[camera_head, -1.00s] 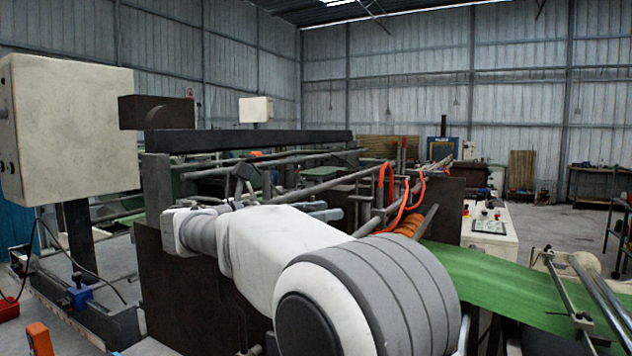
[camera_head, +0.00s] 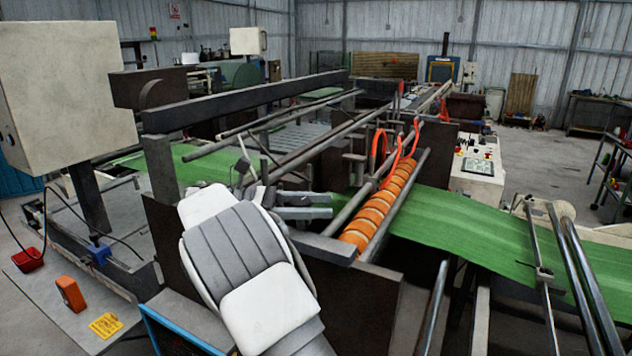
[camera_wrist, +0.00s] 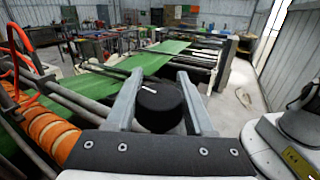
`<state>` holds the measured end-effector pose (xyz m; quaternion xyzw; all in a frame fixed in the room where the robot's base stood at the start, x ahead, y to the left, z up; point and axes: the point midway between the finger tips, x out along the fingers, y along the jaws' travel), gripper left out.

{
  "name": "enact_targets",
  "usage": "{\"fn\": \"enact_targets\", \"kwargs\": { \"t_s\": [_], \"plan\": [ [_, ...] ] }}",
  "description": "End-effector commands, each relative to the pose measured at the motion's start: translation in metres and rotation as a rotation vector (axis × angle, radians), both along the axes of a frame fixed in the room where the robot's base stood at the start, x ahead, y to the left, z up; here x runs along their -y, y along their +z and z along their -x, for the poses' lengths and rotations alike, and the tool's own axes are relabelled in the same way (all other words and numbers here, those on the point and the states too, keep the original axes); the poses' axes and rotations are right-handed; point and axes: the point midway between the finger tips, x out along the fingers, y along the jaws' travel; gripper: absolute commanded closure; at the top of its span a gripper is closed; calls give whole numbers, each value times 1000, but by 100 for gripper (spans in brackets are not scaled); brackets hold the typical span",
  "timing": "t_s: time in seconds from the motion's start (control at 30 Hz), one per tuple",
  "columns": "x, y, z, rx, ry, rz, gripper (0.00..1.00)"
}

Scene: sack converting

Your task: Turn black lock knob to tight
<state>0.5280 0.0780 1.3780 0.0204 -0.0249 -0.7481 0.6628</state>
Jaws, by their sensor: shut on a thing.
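The black lock knob (camera_wrist: 160,110) is a round dark cap with a short white mark on its top, seen in the wrist view. The mark lies nearly crosswise, a little left of the knob's middle. My gripper (camera_wrist: 160,88) has its two grey fingers on either side of the knob and is shut on it. In the head view my gripper (camera_head: 306,206) is at the machine's dark side frame, left of the orange rollers. I cannot make out the knob in the head view, and no tight or loose label is readable.
Orange rollers (camera_head: 383,208) with red hoses (camera_head: 400,150) are close to the right of my gripper. A green sheet (camera_head: 470,227) runs off to the right past metal bars. A long dark beam (camera_head: 245,103) lies behind, and a pale control box (camera_head: 66,85) stands at left.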

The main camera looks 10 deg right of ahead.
Motion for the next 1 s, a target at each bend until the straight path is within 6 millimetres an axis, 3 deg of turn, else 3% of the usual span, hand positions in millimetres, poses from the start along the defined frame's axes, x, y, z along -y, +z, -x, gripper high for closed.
{"fn": "enact_targets", "kwargs": {
  "t_s": [0.4, 0.9, 0.93, 1.0],
  "plan": [
    [0, -2, 4, -5, -104, -2, 100],
    [0, -4, 4, -7, -115, -5, 100],
    [0, -4, 4, -7, -115, -5, 45],
    [0, -4, 4, -7, -115, -5, 32]
  ]
}}
